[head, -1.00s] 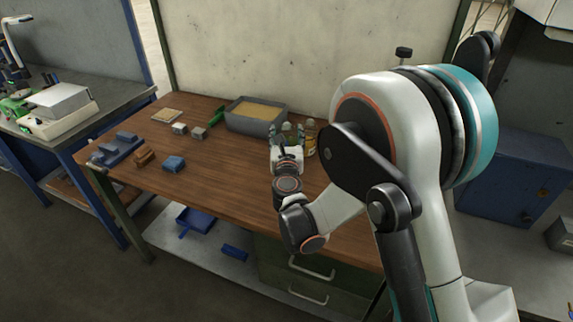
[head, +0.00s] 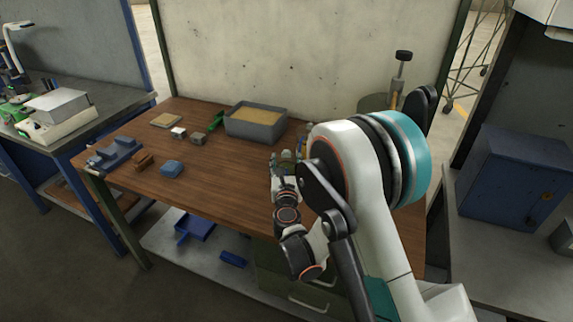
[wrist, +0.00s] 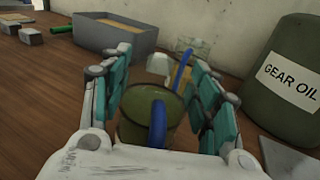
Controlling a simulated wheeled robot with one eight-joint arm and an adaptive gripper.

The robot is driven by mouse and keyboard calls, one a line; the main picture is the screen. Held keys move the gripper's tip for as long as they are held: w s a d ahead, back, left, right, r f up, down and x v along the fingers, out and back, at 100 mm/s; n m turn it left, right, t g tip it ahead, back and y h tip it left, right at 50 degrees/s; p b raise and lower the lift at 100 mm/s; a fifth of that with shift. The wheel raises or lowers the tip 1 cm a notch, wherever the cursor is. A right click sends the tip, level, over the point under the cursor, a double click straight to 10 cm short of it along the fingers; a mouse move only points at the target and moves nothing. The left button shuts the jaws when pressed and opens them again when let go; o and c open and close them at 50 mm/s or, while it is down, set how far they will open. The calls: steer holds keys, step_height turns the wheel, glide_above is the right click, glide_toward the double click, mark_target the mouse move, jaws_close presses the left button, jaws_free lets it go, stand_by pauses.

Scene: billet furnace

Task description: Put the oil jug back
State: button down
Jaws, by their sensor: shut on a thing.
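The oil jug (wrist: 143,130) is olive green with a blue handle or spout part. In the wrist view it sits between the teal-padded fingers of my gripper (wrist: 158,92), which is shut on it. In the head view my gripper (head: 285,168) is over the right part of the wooden workbench (head: 225,185), right of and nearer than the grey bin. The jug cannot be made out clearly there. Whether its base touches the bench is hidden.
An olive drum labelled GEAR OIL (wrist: 290,85) stands right of my gripper. A grey bin (head: 255,128) with tan contents is behind left. Small clear and yellow items (wrist: 183,68) stand just beyond the jug. A blue block (head: 171,168) lies left, with bare bench between.

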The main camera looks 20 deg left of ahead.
steer(key=shift+f, duration=0.1)
steer(key=c, duration=0.8)
jaws_free()
steer(key=shift+c, duration=0.2)
steer(key=shift+o, duration=1.3)
steer(key=shift+r, duration=0.2)
steer(key=b+v, duration=0.7)
steer(key=v, duration=0.5)
